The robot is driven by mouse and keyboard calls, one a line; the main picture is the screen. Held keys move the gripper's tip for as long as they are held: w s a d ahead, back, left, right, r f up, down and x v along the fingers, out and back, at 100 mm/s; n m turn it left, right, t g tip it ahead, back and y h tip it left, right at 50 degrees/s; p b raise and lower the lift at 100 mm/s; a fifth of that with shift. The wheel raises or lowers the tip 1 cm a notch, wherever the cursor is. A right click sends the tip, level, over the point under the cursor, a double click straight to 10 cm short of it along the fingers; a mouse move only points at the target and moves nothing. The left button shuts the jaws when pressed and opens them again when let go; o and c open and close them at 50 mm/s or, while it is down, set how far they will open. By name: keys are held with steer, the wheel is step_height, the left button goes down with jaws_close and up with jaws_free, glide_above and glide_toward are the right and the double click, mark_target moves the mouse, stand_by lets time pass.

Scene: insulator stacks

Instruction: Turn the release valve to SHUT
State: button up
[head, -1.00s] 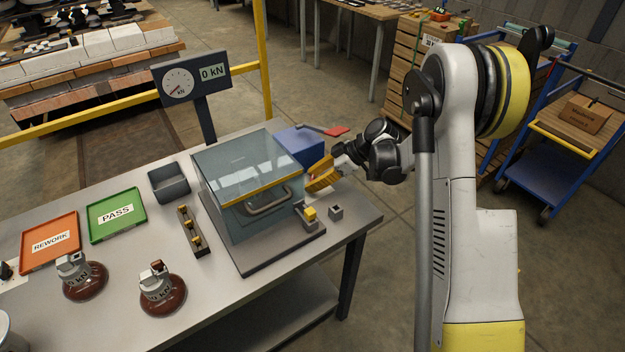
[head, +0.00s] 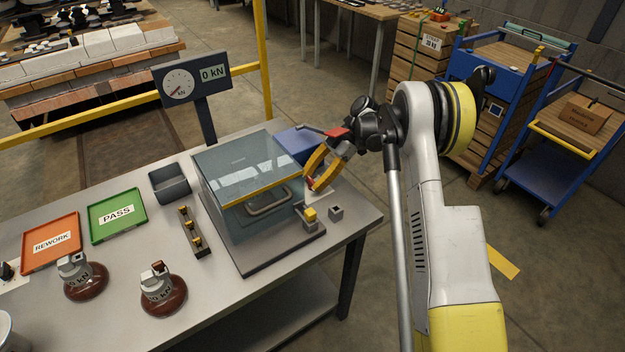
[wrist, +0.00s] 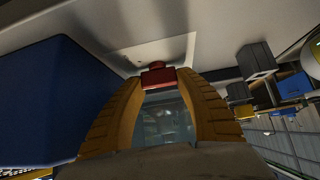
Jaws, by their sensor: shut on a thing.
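The release valve (wrist: 158,75) shows in the wrist view as a small red handle on a darker red stem, over a pale plate (wrist: 175,50) on the bench. My gripper (wrist: 157,80) has its yellow fingers closed on the red handle, one on each side. In the head view my gripper (head: 310,184) is at the right end of the bench, pointing down beside the test chamber. Only a bit of red shows at its fingertips there. Any markings on the plate are too small to read, so the valve's setting cannot be told.
A blue box (head: 296,140) with a red-ended lever (head: 337,132) stands right behind my gripper. The clear chamber (head: 240,180) is to the left. A yellow-topped block (head: 309,215) and a small grey socket (head: 336,212) are in front.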

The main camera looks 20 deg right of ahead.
steer(key=shift+n+g, duration=0.3)
steer(key=shift+n, duration=0.1)
steer(key=o, duration=1.2)
steer(key=v, duration=1.2)
steer(key=shift+a, duration=0.1)
